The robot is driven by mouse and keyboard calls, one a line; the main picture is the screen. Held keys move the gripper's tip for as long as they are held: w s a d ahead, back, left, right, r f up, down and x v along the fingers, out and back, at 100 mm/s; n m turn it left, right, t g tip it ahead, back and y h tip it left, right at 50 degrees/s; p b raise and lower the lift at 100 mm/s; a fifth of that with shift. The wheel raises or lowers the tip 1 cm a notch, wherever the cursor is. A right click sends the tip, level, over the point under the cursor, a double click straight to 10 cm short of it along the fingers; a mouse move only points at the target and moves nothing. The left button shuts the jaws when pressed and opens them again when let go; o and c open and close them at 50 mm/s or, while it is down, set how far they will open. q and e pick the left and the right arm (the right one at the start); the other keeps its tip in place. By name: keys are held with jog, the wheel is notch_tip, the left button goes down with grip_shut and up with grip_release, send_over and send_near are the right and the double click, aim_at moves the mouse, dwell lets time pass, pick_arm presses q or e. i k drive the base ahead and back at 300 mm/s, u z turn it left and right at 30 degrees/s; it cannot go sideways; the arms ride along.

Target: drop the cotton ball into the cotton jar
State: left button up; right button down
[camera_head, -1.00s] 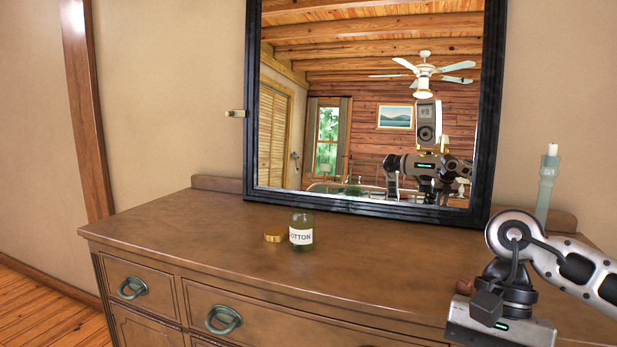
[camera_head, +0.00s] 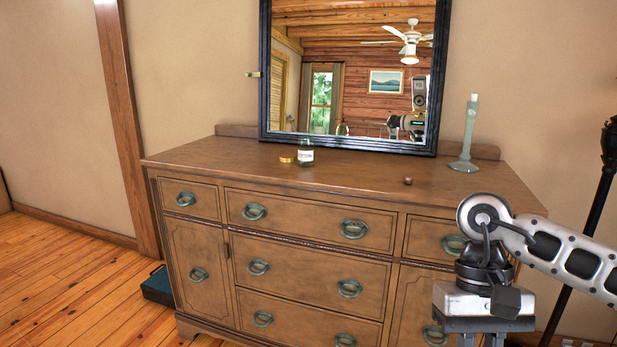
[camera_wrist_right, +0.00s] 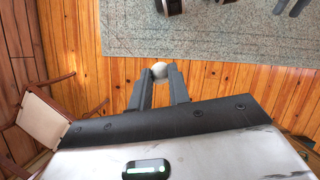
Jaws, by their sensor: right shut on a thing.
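The cotton jar (camera_head: 306,155), small greenish glass with a white label, stands upright on the dresser top before the mirror in the head view. Its gold lid (camera_head: 287,159) lies on the dresser just left of it, and the jar's mouth appears uncovered. My right gripper (camera_wrist_right: 158,88) is shut on the white cotton ball (camera_wrist_right: 160,70), held between its fingertips over the floor in the right wrist view. In the head view the right gripper is at the lower right, in front of the dresser and well away from the jar; its fingertips are cut off. My left gripper is not in view.
The wooden dresser (camera_head: 350,180) has a black-framed mirror (camera_head: 440,80) at its back. A small reddish-brown ball (camera_head: 408,181) and a pale green candlestick (camera_head: 467,140) stand right of the jar. A dark lamp stand (camera_head: 600,190) is at far right. The floor at left is mostly clear.

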aim_at(310, 161)
jog(key=u, duration=1.05)
jog(key=i, duration=1.2)
jog(key=z, duration=0.15)
